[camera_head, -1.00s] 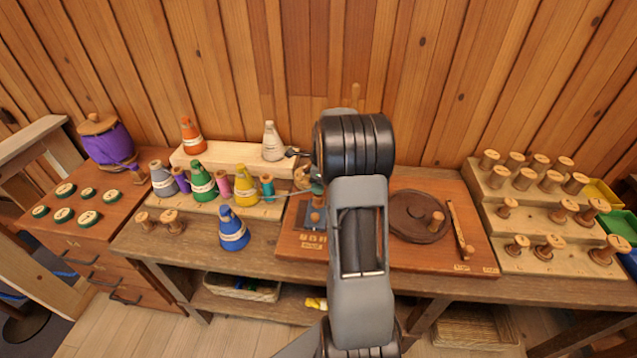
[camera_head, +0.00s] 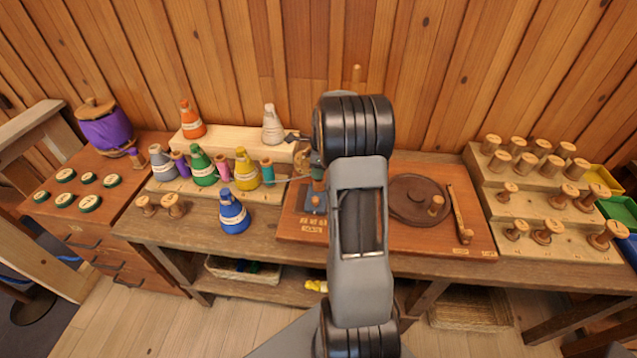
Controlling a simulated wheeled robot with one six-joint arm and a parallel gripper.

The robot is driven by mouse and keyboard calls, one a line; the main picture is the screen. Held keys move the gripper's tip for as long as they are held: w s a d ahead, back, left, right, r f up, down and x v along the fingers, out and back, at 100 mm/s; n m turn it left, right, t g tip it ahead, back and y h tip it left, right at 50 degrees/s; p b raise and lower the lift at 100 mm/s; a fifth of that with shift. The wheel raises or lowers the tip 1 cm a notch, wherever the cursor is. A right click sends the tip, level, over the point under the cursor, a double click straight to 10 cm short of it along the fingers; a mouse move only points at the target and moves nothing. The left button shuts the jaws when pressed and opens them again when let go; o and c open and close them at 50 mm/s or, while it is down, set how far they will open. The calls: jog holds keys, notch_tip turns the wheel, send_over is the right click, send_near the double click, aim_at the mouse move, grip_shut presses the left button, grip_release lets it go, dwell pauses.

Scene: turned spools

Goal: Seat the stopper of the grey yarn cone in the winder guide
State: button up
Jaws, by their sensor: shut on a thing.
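A grey yarn cone (camera_head: 162,163) with a pale label band stands at the left end of the stepped cone rack. A paler, whitish cone (camera_head: 272,125) stands on the rack's upper step. My arm rises in the middle of the picture and hides much of the central wooden board (camera_head: 292,231). Beside the arm, a small dark and wooden mechanism (camera_head: 301,158) shows in part; I cannot tell whether it is the winder guide. A thin pale strand runs towards it from the cone rack. I cannot make out the stopper.
Orange (camera_head: 192,119), green (camera_head: 202,166), yellow (camera_head: 246,170) and blue (camera_head: 233,213) cones stand left of the board. A brown disc (camera_head: 417,199) with a peg lies right of my arm. A spool rack (camera_head: 550,211) stands at right, a purple pot (camera_head: 107,130) at far left.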

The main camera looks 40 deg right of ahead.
jog(key=shift+f+b, duration=0.4)
jog(key=shift+f, duration=0.35)
jog(key=o, duration=1)
jog(key=shift+o, duration=0.3)
jog(key=o, duration=0.3)
notch_tip(320, 180, up, 9)
jog(key=p, duration=0.7)
